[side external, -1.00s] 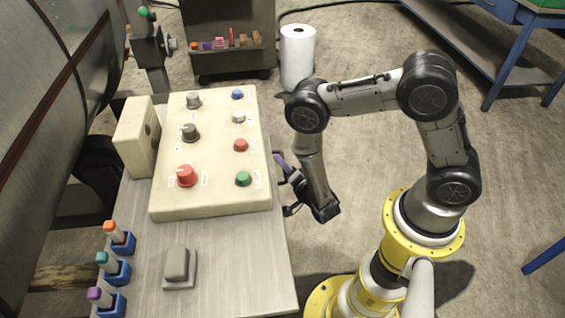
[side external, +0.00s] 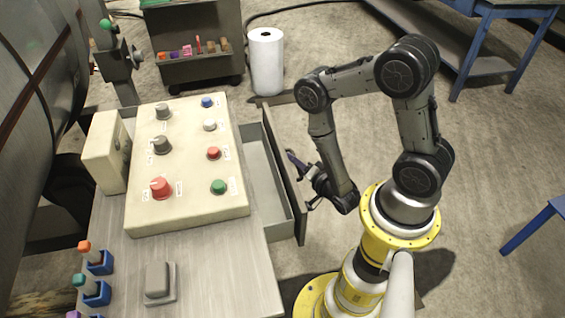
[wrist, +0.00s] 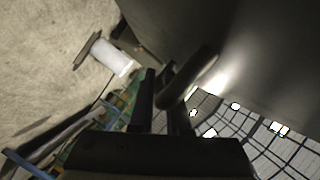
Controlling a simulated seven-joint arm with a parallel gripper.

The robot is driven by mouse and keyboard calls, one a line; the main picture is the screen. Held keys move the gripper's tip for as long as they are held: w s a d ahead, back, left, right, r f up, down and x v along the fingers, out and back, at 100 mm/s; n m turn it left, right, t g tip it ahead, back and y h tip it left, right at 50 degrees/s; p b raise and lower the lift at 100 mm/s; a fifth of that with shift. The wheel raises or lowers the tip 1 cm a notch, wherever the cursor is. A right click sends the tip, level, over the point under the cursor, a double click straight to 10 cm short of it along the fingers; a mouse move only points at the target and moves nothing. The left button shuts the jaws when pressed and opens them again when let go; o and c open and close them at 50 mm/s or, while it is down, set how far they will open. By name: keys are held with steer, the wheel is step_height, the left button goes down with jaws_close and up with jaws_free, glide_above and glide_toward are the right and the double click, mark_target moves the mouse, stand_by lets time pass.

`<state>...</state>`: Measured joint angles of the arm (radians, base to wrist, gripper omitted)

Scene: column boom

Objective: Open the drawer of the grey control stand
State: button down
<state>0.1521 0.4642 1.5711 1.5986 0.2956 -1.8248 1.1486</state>
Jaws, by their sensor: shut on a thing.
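The grey control stand (side external: 215,285) is on the left in the side view, with a cream button console (side external: 190,180) on top. Its drawer (side external: 264,185) stands out from the stand's right side, and its grey inside shows empty. The drawer's dark front panel (side external: 286,172) faces my arm. My gripper (side external: 308,178) is at the outer face of that panel, shut on the drawer handle. In the wrist view the dark handle (wrist: 190,78) passes at my gripper's fingers (wrist: 162,92). The exact contact is dark and partly hidden.
The console carries several knobs and buttons. Blue holders (side external: 97,263) and a grey switch box (side external: 159,281) are on the stand's near part. A white roll (side external: 266,62) stands on the floor behind. A blue-legged table (side external: 455,45) is at back right.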

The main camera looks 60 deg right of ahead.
steer(key=s+d, duration=0.5)
steer(key=shift+s+d, duration=0.2)
steer(key=shift+d, duration=0.05)
stand_by(0.3)
steer(key=c, duration=0.9)
jaws_free()
